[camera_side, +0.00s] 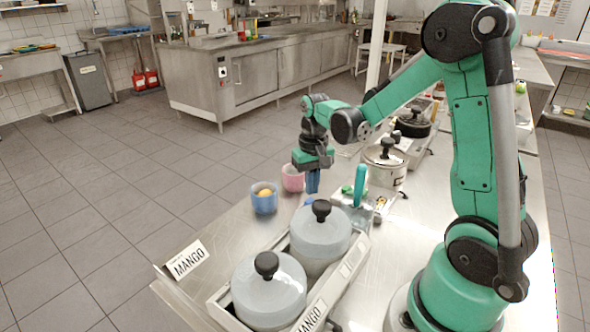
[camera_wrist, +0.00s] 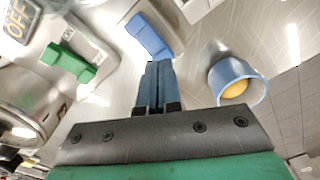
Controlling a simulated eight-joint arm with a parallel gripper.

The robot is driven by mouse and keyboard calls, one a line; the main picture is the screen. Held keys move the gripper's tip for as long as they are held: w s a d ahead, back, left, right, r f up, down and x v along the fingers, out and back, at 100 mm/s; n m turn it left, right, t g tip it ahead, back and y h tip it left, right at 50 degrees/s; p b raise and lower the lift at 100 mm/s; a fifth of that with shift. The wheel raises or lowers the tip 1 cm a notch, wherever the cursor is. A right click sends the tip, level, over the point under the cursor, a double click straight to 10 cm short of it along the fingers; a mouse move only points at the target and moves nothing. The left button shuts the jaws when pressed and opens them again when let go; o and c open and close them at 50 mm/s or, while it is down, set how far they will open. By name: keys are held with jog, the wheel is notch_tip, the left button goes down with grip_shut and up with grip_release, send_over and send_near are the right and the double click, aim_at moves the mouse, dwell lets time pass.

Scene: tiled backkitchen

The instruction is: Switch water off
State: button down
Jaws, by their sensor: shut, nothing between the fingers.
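My gripper (camera_side: 312,190) points down over the steel counter, left of the upright teal handle (camera_side: 360,185). In the wrist view its two blue fingers (camera_wrist: 160,66) are shut together with nothing between them. A blue block-like lever (camera_wrist: 149,35) lies just beyond the fingertips; I cannot tell whether they touch. A green block-like lever (camera_wrist: 68,63) sits to its left on a metal surface, with small lettering beside it that looks like "ON". An "OFF" label (camera_wrist: 20,20) shows at the top left corner. The side view shows a green piece (camera_side: 347,190) beside the teal handle. No water is visible.
A blue cup (camera_side: 264,199) with a yellow-orange item inside stands left of my gripper, and a pink cup (camera_side: 292,180) behind it. Grey lidded pots (camera_side: 268,292) in a tray stand in front. A steel pot (camera_side: 385,165) stands behind to the right.

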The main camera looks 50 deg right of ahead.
jog(key=shift+f, duration=1.2)
dwell(1.0)
jog(key=shift+r, duration=3.5)
jog(key=shift+a+r, duration=0.2)
jog(key=shift+a, duration=0.1)
jog(key=s+a+r+n+t, duration=0.1)
jog(key=a+t, duration=0.1)
jog(key=a, duration=0.2)
jog(key=s+a+r+n+t, duration=0.1)
jog(key=a+n+t, duration=0.1)
jog(key=a, duration=0.1)
jog(key=s+a+r+n+t, duration=0.1)
jog(key=a+n+t, duration=0.1)
jog(key=a, duration=0.2)
jog(key=shift+s+a+r, duration=0.2)
jog(key=shift+a+r, duration=0.1)
jog(key=shift+r, duration=0.1)
jog(key=shift+s+a+n+t, duration=0.2)
jog(key=shift+a+n+t, duration=0.3)
